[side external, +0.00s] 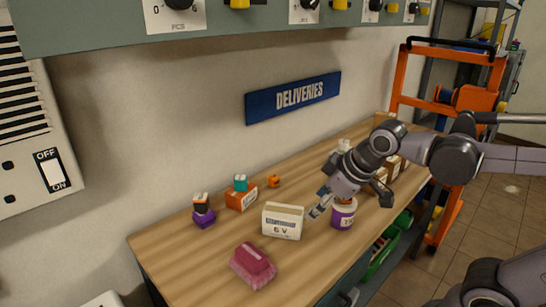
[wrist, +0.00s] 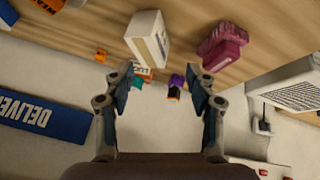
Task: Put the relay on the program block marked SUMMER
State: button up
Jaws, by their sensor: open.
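An orange block (side external: 241,199) stands on the bench near the wall with a small teal piece (side external: 240,183) on top. A purple block (side external: 203,218) to its left carries a black piece with an orange top (side external: 201,202). I cannot tell which piece is the relay; the word SUMMER is not readable on either block. Both blocks also show between my fingers in the wrist view, the orange one (wrist: 144,72) and the purple one (wrist: 177,80), beyond the fingertips. My gripper (side external: 319,207) is open and empty, above the bench right of the white battery box.
A white 6 V box (side external: 283,221) stands between my gripper and the blocks. A magenta bundle (side external: 253,266) lies at the front. A small orange item (side external: 273,181) sits near the wall. A purple-labelled jar (side external: 343,214) stands close beside my gripper. The bench's left end is clear.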

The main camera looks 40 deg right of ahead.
jog(key=s+f+m, duration=0.3)
jog(key=shift+s+d+f+m+t, duration=0.15)
jog(key=shift+s+d+m+t, duration=0.2)
jog(key=shift+d+m+t, duration=0.05)
dwell(1.0)
